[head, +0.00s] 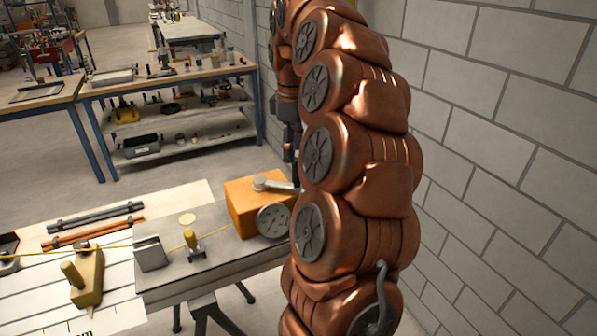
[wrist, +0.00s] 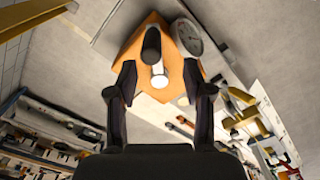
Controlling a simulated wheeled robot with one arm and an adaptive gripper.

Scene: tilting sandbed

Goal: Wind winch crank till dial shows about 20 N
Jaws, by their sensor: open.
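The winch is an orange box (head: 245,203) on the grey bench top, with a metal crank (head: 270,184) on its top. My gripper (head: 290,155) is above the crank's right end, partly hidden behind my arm. In the wrist view my gripper (wrist: 159,82) is open, fingers on either side of a pale metal cylinder (wrist: 159,76) and just below a dark cylinder (wrist: 151,43) on the orange box. I cannot tell whether the fingers touch anything. The dial (wrist: 187,38) is beside the box.
A yellow cord (head: 95,249) runs leftward from the winch side past a yellow-topped post (head: 191,240) and a metal block (head: 150,254). A block wall (head: 490,150) is close on the right.

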